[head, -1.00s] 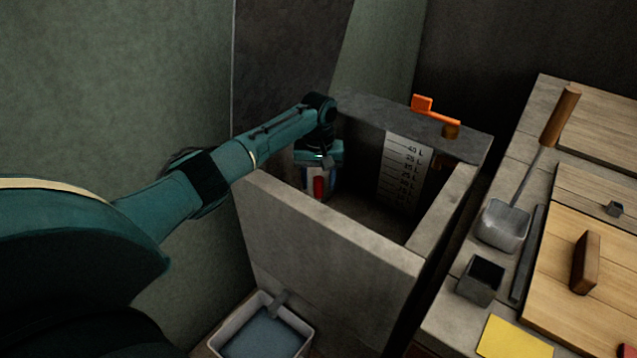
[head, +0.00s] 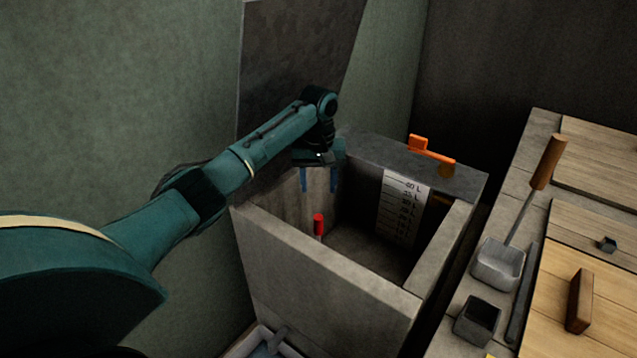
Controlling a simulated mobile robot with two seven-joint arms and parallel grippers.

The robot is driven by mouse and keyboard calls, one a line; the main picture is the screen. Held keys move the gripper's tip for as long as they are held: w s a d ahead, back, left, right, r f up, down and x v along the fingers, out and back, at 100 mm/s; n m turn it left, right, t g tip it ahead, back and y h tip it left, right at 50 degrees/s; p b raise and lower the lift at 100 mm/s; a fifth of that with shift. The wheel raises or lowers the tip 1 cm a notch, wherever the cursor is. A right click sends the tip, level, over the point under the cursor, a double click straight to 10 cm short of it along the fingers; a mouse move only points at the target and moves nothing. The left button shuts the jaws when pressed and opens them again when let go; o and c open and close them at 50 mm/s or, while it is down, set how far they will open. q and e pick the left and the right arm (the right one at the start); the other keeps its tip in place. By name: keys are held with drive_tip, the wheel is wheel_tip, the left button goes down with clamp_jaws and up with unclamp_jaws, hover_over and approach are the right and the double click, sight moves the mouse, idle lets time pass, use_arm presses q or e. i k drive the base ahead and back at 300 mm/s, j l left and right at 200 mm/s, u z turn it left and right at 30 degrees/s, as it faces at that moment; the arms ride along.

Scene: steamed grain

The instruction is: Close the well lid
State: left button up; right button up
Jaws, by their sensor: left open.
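The well (head: 310,270) is a grey stone-like box with an open top and dark inside. Its lid appears to be the dark panel (head: 290,55) standing upright behind the well's left rear edge. My left gripper (head: 319,182) hangs over the well opening, fingers pointing down, open and empty. Below it, a thing with a red top (head: 318,222) stands inside the well, apart from the fingers; its lower part is hidden by the front wall. My right gripper is not in view.
An orange handle-like part (head: 432,150) lies on the rear ledge. A volume scale (head: 402,205) marks the inner wall. A counter with a metal scoop (head: 498,264), dark cup (head: 477,320) and wooden block (head: 580,302) stands at right. A tray (head: 240,347) sits below front left.

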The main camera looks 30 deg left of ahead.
sight(285, 46)
drive_tip(key=k+l, duration=0.8)
drive_tip(key=k, duration=0.05)
